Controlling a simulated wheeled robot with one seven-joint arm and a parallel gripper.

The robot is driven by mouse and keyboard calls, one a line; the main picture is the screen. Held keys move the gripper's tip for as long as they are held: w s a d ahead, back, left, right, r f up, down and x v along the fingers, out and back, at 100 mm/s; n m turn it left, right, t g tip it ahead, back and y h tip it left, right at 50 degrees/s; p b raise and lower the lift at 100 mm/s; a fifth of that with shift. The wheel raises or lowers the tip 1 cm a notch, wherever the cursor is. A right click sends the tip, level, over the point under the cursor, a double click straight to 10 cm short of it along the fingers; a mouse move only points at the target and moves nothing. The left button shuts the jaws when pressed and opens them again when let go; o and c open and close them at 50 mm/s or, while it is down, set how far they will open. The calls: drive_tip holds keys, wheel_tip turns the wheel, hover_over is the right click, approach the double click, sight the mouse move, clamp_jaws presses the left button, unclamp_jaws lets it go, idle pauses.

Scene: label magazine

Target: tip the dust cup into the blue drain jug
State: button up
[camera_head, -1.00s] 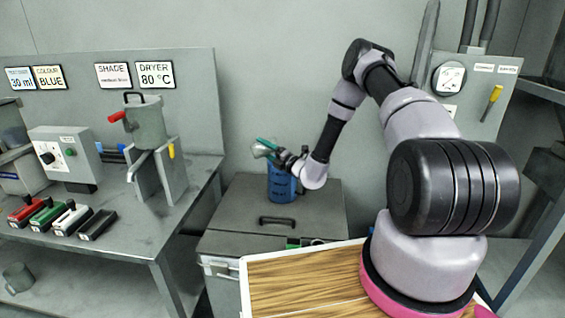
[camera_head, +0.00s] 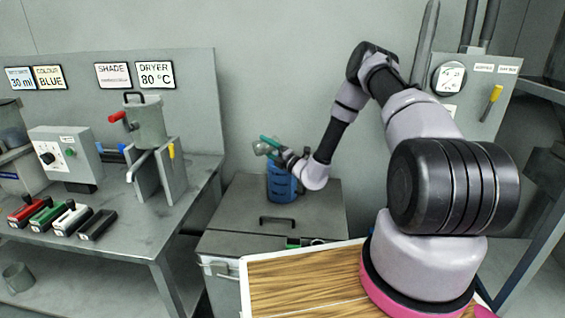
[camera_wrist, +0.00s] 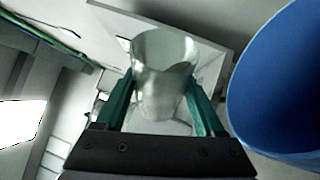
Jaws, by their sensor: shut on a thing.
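The dust cup (camera_wrist: 163,75) is a shiny, clear-grey cup held between the green fingers of my gripper (camera_wrist: 162,100). In the head view the cup (camera_head: 262,148) is small and sits above the blue drain jug (camera_head: 281,183), over its left side. My gripper also shows in the head view (camera_head: 269,146), reaching in from the right. The jug stands on the grey chest lid; in the wrist view its blue wall (camera_wrist: 270,85) fills the right side, close beside the cup. The cup looks tilted in the head view. Its contents cannot be made out.
The grey chest (camera_head: 240,228) has a black handle on its lid. A wood-topped surface (camera_head: 300,285) is in front. The wall behind the jug is clear.

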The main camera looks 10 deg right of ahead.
sight(275, 137)
drive_tip(key=shift+w+d+r+m+t, duration=0.15)
drive_tip(key=shift+r+m+t, duration=0.15)
drive_tip(key=shift+m, duration=0.4)
drive_tip(key=shift+s+d+r+m+t, duration=0.15)
drive_tip(key=shift+m+t, duration=0.2)
drive_tip(key=shift+m, duration=0.35)
drive_tip(key=shift+w+d+r+m+t, duration=0.15)
drive_tip(key=shift+r+m+t, duration=0.15)
drive_tip(key=shift+m, duration=0.4)
idle(0.7)
drive_tip(key=shift+d+r+m+t+h, duration=0.25)
drive_tip(key=shift+m+t+h, duration=0.2)
drive_tip(key=shift+m, duration=0.5)
drive_tip(key=shift+d+r+m+t+h, duration=0.25)
drive_tip(key=shift+m+t+h, duration=0.15)
drive_tip(key=shift+m, duration=0.55)
drive_tip(key=shift+w+d+f+m+t+h, duration=0.1)
drive_tip(key=shift+d+f+m+t+h, duration=0.2)
drive_tip(key=shift+m, duration=0.35)
drive_tip(key=shift+w+d+f+m+t+h, duration=0.1)
drive_tip(key=shift+f+m+t+h, duration=0.2)
drive_tip(key=shift+m, duration=0.35)
idle(0.4)
drive_tip(key=shift+d+r+m+t+h, duration=0.2)
drive_tip(key=shift+r+m+h, duration=0.25)
drive_tip(key=shift+m, duration=0.35)
drive_tip(key=shift+d+r+m+t+h, duration=0.2)
drive_tip(key=shift+r+m, duration=0.3)
drive_tip(key=shift+m, duration=0.3)
